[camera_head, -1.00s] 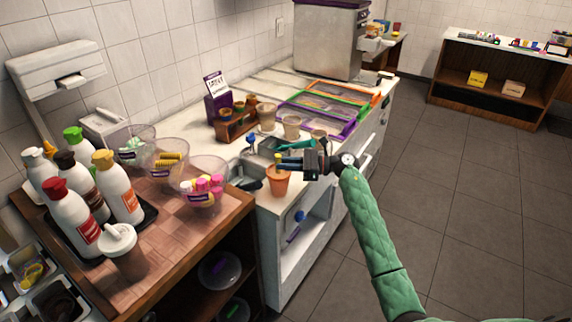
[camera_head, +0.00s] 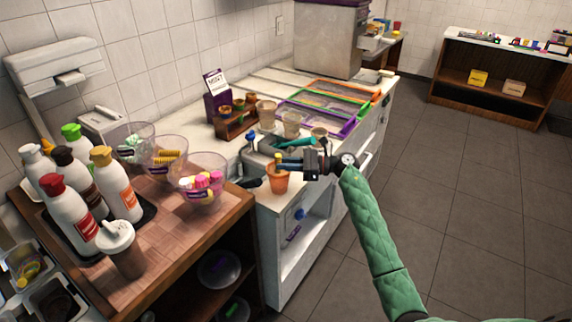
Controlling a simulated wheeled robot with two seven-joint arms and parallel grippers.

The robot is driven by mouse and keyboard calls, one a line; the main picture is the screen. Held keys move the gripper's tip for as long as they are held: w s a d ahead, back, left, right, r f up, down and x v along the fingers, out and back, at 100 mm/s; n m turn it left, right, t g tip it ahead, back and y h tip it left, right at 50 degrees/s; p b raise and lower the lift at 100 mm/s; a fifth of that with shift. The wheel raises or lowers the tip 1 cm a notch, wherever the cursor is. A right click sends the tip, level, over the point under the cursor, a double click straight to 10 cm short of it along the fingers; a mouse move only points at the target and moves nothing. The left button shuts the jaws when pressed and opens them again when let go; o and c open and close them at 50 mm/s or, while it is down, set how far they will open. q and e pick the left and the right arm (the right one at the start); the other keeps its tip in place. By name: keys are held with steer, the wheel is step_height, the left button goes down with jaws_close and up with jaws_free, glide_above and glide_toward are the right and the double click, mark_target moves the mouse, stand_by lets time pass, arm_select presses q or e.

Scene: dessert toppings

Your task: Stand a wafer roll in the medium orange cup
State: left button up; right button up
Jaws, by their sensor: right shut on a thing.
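The orange cup (camera_head: 278,184) stands upright near the front edge of the white counter. My right gripper (camera_head: 282,164) is at the cup's mouth, reaching in from the right, and is shut on a yellow wafer roll (camera_head: 278,156). The roll's upper end shows just above the fingers. Its lower end is hidden by the fingers and the cup, so I cannot tell how deep it sits. More wafer rolls (camera_head: 166,157) lie in the middle clear bowl on the wooden top. My left gripper is not in view.
A clear bowl of pink and yellow sweets (camera_head: 204,186) stands left of the cup. Sauce bottles (camera_head: 118,186) stand on a black tray farther left. Beige cups (camera_head: 292,124) and a wooden rack (camera_head: 236,124) are behind the gripper. Lidded trays (camera_head: 330,104) lie farther back.

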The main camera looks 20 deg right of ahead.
steer(key=o, duration=0.8)
stand_by(0.5)
steer(key=shift+r, duration=3)
